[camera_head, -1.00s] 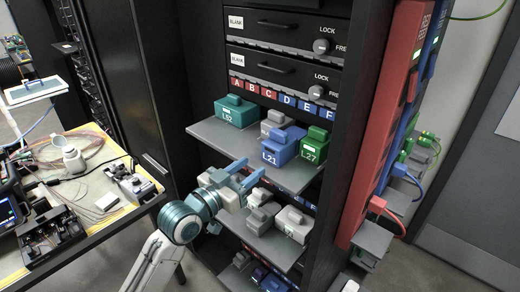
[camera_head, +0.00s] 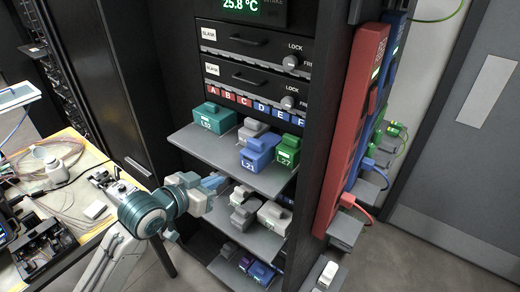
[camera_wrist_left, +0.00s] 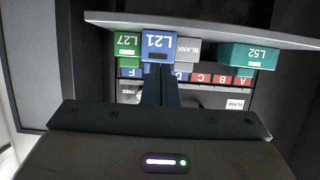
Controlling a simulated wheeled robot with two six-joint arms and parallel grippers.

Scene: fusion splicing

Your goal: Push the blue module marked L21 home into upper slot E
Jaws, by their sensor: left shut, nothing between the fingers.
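The blue module L21 (camera_head: 257,153) stands on the upper shelf (camera_head: 205,147) near its front edge, left of the green module L27 (camera_head: 287,152). It also shows in the left wrist view (camera_wrist_left: 161,47). The slot label E (camera_head: 281,117) is blue, in the row above the shelf. My left gripper (camera_head: 214,183) is shut and empty, below and in front of the upper shelf. In the left wrist view its shut fingers (camera_wrist_left: 160,84) point toward L21. I cannot tell whether they touch it. My right gripper is not in view.
A lower shelf (camera_head: 222,217) with several grey modules lies close to my left gripper. A cluttered bench (camera_head: 110,222) stands at left. The red upright (camera_head: 345,130) is at right.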

